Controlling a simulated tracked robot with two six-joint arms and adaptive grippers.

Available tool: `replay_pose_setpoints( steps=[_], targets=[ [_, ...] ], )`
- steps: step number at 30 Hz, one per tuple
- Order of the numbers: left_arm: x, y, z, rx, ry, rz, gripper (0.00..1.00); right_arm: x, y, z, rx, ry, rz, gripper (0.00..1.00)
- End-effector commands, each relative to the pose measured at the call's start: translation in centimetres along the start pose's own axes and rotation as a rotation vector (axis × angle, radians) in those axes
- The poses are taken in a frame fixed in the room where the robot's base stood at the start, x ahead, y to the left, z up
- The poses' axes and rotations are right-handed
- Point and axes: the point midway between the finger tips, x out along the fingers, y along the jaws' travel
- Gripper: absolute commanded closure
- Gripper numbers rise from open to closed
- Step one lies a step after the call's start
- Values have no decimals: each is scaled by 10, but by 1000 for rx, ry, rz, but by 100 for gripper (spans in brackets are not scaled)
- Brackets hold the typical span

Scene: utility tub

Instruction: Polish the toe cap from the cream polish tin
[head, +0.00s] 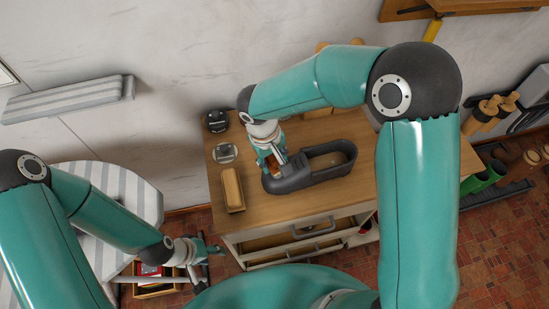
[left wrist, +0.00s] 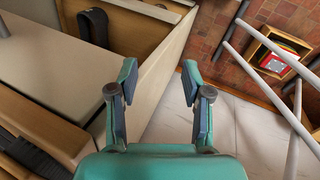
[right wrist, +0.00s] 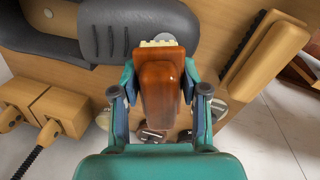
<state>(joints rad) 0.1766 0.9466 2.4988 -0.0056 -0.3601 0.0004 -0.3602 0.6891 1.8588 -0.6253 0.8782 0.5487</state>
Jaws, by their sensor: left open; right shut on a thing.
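A dark grey shoe (head: 325,163) lies on the wooden top of the dresser. Its toe end also shows in the right wrist view (right wrist: 105,32), with a pale grey round patch (right wrist: 166,38) at the toe. My right gripper (head: 272,163) is shut on a brown wooden brush (right wrist: 163,85). The brush's cream bristles (right wrist: 157,43) are at the toe patch; I cannot tell whether they touch. A tin with a pale rim (head: 225,152) and a black round item (head: 217,120) stand at the dresser's left side. My left gripper (head: 204,251) is open and empty beside the dresser, low down.
A long wooden brush (head: 232,188) lies left of the shoe. The dresser's drawers (head: 300,238) stand partly open below its top. A striped ironing board (head: 135,190) is at the left. Wooden blocks with a spring (right wrist: 40,103) lie on the dresser top.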

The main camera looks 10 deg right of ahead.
Motion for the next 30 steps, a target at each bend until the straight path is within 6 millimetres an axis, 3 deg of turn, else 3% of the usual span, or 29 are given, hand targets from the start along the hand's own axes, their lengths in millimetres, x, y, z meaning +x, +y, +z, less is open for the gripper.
replay_pose_setpoints(
  steps=[24,30],
  targets=[
    [14,-5,0,0,0,0,51,15,1,0,1,0,0,84],
    [22,-8,0,0,0,0,51,16,-2,10,0,1,0,84]
  ],
)
